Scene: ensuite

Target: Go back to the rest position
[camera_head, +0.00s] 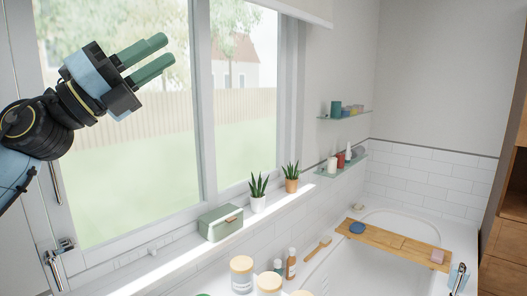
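My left gripper (166,49) is raised at the upper left, in front of the window. Its two green fingers point up and to the right, with a gap between them and nothing held. My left arm (40,125) comes in from the left edge. The gripper is well above the sill and clear of every object. My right gripper is not in view.
The window (140,180) has a handle at lower left. On the sill stand a green box (220,223) and two potted plants (258,201). Jars (241,275) and a bottle (290,264) stand below. A wooden board (395,243) spans the bathtub (360,275). Shelves (342,164) hang behind.

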